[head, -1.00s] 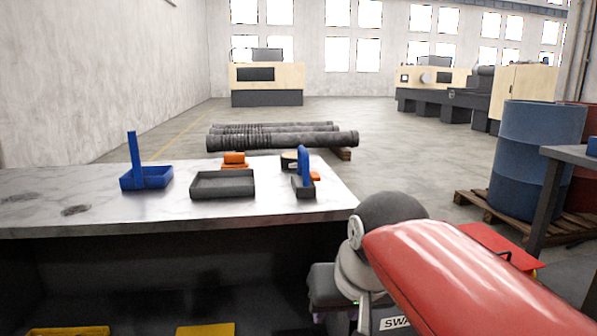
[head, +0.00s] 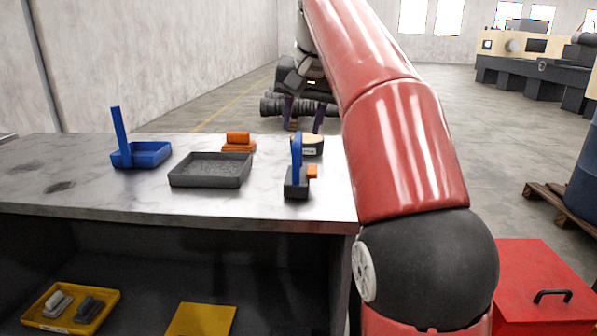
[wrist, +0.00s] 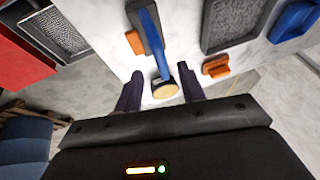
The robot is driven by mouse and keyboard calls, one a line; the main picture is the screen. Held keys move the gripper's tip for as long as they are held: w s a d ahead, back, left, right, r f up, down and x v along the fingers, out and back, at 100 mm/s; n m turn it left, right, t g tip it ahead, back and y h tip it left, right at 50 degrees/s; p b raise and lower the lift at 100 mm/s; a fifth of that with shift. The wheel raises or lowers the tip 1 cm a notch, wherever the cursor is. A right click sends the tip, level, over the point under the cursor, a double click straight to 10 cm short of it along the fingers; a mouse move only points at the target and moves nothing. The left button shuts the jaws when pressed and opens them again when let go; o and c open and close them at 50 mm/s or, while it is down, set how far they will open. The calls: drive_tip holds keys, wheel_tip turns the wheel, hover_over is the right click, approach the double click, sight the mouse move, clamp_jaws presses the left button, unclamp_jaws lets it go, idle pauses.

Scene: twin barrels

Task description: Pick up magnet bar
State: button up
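The likely magnet bar is a dark block with an upright blue handle (head: 297,150) near the right end of the bench. It also shows in the wrist view (wrist: 152,32), top centre. My gripper (head: 303,118) hangs beyond it in the head view, at the bench's far edge, with two dark fingers pointing down. In the wrist view my gripper (wrist: 161,90) is open, with a round tin (wrist: 165,91) seen between the fingers. Nothing is held. The blue-handled bar lies apart from the fingers.
On the marble-topped bench (head: 100,200) stand a dark tray (head: 210,183), a blue tray with a post (head: 140,155) and an orange block (head: 239,142). A small orange piece touches or sits close beside the bar. A red box (head: 540,280) stands right of the bench.

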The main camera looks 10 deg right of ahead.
sight(298, 137)
drive_tip(key=b+x, duration=0.1)
drive_tip(key=x, duration=0.5)
drive_tip(key=shift+w, duration=0.15)
drive_tip(key=shift+r, duration=0.1)
clamp_jaws()
idle(1.1)
